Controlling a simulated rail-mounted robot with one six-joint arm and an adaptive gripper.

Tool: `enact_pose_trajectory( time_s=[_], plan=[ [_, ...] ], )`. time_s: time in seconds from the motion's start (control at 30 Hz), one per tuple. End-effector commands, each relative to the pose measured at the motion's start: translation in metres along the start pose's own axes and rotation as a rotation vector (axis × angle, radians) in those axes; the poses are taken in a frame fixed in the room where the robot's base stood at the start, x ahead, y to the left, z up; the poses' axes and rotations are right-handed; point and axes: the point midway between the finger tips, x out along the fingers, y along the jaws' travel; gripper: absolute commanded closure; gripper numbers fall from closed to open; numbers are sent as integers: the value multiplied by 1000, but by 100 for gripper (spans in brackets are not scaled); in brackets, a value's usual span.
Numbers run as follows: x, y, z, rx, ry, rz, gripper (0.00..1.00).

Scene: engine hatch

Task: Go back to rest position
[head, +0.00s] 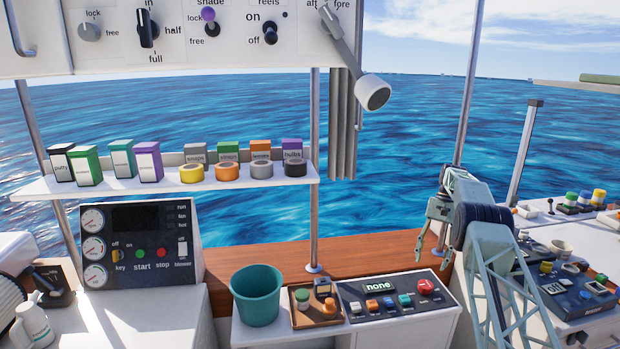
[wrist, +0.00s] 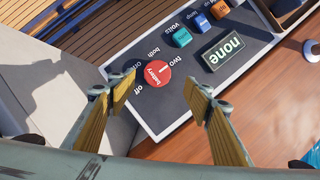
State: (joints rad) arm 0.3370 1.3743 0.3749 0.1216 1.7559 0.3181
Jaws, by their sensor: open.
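My gripper (head: 432,235) hangs from my light green arm at the right of the head view. Its two fingers point down and stand apart with nothing between them. In the wrist view my gripper (wrist: 165,100) shows its yellowish finger pads spread wide. Beyond them lies a dark switch panel with a red battery knob (wrist: 157,74) and a "none" display (wrist: 222,54). The fingers look to be above the panel and not touching it. In the head view the same panel (head: 385,312) lies left of and below my gripper.
A teal bin (head: 256,296) and a wooden tray (head: 301,320) with small items stand left of the panel. A shelf (head: 225,183) holds boxes and tape rolls. A metal post (head: 314,225) and a hanging lamp (head: 371,93) stand left of my arm. More control panels (head: 575,285) are at right.

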Motion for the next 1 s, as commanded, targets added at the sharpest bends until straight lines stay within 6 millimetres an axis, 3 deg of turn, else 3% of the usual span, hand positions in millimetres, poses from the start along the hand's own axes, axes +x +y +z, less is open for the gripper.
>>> enact_pose_trajectory(
  time_s=[0.47, 1.0],
  plan=[
    [-75, -21, 43, -45, 54, 1, 53],
    [-153, -38, 108, -101, 118, 3, 53]
  ],
)
